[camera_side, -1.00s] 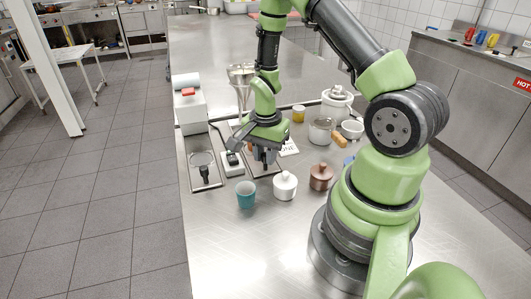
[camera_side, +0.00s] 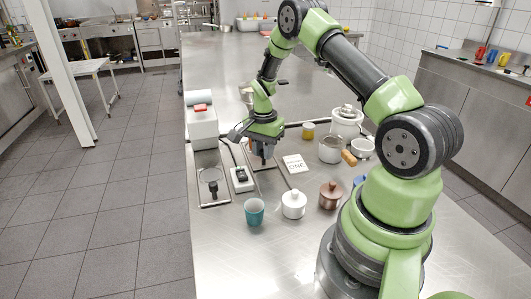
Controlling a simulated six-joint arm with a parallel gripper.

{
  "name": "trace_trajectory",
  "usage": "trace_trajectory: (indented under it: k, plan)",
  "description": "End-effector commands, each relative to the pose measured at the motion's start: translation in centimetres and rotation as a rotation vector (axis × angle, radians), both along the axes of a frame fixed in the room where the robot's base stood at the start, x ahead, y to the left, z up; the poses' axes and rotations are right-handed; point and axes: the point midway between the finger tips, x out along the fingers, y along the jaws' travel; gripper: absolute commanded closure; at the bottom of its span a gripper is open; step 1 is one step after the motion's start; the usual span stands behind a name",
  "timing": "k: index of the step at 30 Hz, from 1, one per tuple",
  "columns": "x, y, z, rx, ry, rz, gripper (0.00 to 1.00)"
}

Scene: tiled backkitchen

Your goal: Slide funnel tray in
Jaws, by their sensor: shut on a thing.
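My gripper (camera_side: 263,155) points down over a flat metal tray (camera_side: 262,167) in the middle of the steel counter. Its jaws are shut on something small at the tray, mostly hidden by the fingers. I take this tray to be the funnel tray, but cannot tell for sure. A pale, funnel-like metal piece (camera_side: 246,95) stands behind my wrist and is largely covered by it.
Left of the gripper are a white box (camera_side: 202,128), a tray with a dark-handled tool (camera_side: 213,198) and a switch box (camera_side: 242,186). A printed card (camera_side: 294,164) lies right. A teal cup (camera_side: 254,212), white pot (camera_side: 293,205) and copper pot (camera_side: 330,196) stand in front.

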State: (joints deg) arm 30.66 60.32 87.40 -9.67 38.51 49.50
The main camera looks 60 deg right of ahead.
Motion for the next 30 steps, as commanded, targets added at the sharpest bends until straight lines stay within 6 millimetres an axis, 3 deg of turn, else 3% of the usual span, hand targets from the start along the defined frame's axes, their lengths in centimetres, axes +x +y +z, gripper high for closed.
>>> trace_trajectory:
  k: [6, 7, 10, 22, 30]
  plan:
    - [0.4, -0.3, 0.1, -0.015, -0.020, 0.008, 1.00]
    - [0.4, -0.3, 0.1, -0.015, -0.020, 0.008, 0.76]
    - [0.4, -0.4, 0.1, -0.015, -0.020, 0.008, 0.53]
    - [0.0, 0.1, 0.1, -0.010, -0.012, 0.006, 0.52]
    - [-2.5, 2.6, 0.0, -0.008, -0.009, 0.008, 0.52]
